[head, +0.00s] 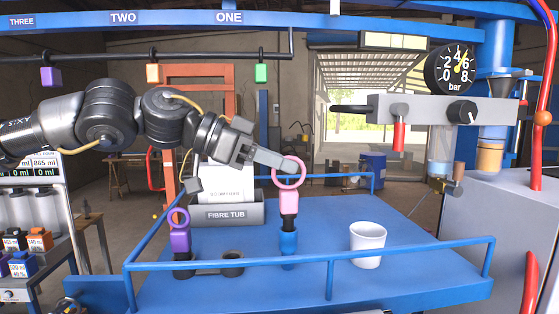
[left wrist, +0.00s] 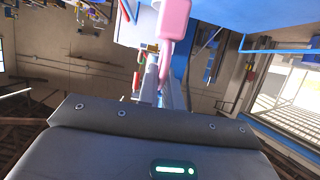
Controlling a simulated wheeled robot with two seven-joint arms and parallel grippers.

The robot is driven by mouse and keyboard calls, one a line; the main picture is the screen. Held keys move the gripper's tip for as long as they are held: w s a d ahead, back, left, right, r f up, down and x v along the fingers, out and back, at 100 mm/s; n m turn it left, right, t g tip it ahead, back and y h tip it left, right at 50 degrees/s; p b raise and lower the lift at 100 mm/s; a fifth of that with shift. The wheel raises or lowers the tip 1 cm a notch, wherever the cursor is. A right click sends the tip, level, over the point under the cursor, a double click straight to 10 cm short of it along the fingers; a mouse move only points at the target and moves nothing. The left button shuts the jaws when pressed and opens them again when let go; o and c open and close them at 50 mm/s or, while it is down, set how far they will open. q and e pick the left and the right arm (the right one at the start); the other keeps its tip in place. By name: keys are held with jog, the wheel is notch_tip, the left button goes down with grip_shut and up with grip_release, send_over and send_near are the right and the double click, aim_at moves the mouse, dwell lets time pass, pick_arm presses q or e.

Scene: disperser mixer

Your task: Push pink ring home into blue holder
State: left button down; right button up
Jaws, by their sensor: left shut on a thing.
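The pink ring (head: 289,174) stands upright on a pink block-like stem. The stem's lower end meets the top of the blue holder (head: 289,241), and the pink block still shows above the holder. I cannot tell how deep it sits. My left gripper (head: 285,166) reaches in from the left and is shut on the pink ring at its upper part. In the left wrist view the pink piece (left wrist: 173,18) hangs at the top centre, by the fingers. The right gripper is not in view.
A purple ring piece (head: 180,232) stands in a dark holder at the left of the blue table (head: 330,215), beside an empty dark holder (head: 232,262). A white cup (head: 367,244) stands to the right. A blue rail (head: 400,253) runs along the front. The fibre tub (head: 228,214) is behind.

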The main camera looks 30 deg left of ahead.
pick_arm(q)
jog(key=shift+f+b, duration=0.7)
jog(key=shift+f, duration=0.45)
jog(key=c, duration=1.5)
grip_release()
jog(key=shift+a, duration=0.1)
jog(key=shift+s+a+r, duration=0.1)
jog(key=shift+s+a, duration=0.1)
jog(key=b+v, duration=0.4)
jog(key=v, duration=0.6)
